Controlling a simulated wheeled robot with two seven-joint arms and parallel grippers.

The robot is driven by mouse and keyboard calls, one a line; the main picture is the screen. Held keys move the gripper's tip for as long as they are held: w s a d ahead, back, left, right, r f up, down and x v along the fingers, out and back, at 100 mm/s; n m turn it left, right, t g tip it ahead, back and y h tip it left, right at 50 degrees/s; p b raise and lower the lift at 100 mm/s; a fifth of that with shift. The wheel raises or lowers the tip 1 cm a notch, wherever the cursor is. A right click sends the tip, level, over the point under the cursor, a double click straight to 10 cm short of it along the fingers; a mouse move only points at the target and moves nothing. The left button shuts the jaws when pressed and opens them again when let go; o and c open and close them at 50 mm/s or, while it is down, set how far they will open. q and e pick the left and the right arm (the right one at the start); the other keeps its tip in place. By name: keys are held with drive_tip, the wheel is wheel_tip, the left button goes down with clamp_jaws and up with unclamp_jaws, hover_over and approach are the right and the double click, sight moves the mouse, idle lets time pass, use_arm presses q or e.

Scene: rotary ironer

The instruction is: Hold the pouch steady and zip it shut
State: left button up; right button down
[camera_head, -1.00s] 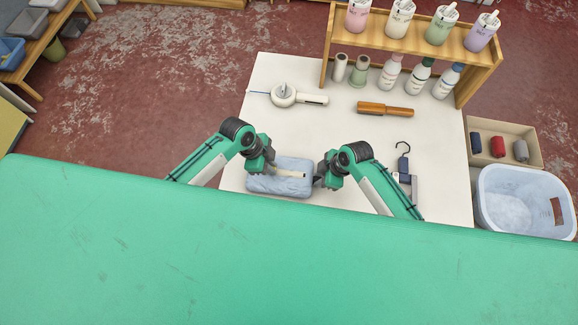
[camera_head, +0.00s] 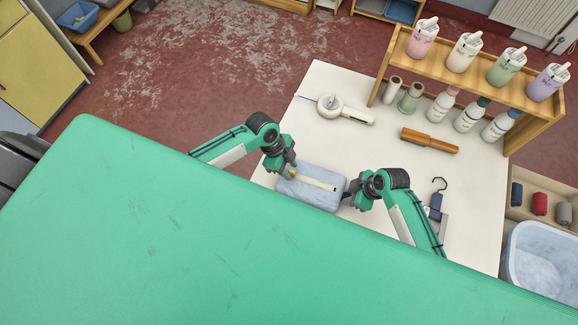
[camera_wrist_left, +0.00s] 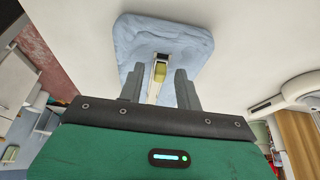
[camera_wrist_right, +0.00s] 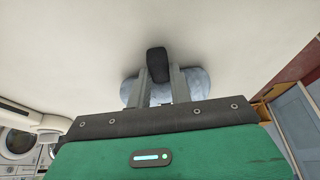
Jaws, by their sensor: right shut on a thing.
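The pouch (camera_head: 322,199) is light blue and lies on the white table, with a pale zip strip (camera_head: 320,183) along its top. It also shows in the left wrist view (camera_wrist_left: 190,45). A small yellow-green zip pull (camera_wrist_left: 160,72) lies between the parted fingers of my left gripper (camera_wrist_left: 158,90), with gaps visible on both sides. In the head view, my left gripper (camera_head: 286,171) is over the pouch's left end. My right gripper (camera_head: 348,197) is shut on a black tab (camera_wrist_right: 157,64) at the pouch's right end. The right fingers partly hide the pouch (camera_wrist_right: 195,84) in the right wrist view.
A wooden shelf (camera_head: 480,75) with bottles stands behind. A pale basket (camera_head: 540,262) is at right.

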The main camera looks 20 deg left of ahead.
use_arm(q)
drive_tip(key=shift+r, duration=0.1)
drive_tip(key=v, duration=1.2)
use_arm(e)
drive_tip(key=c, duration=1.2)
unclamp_jaws()
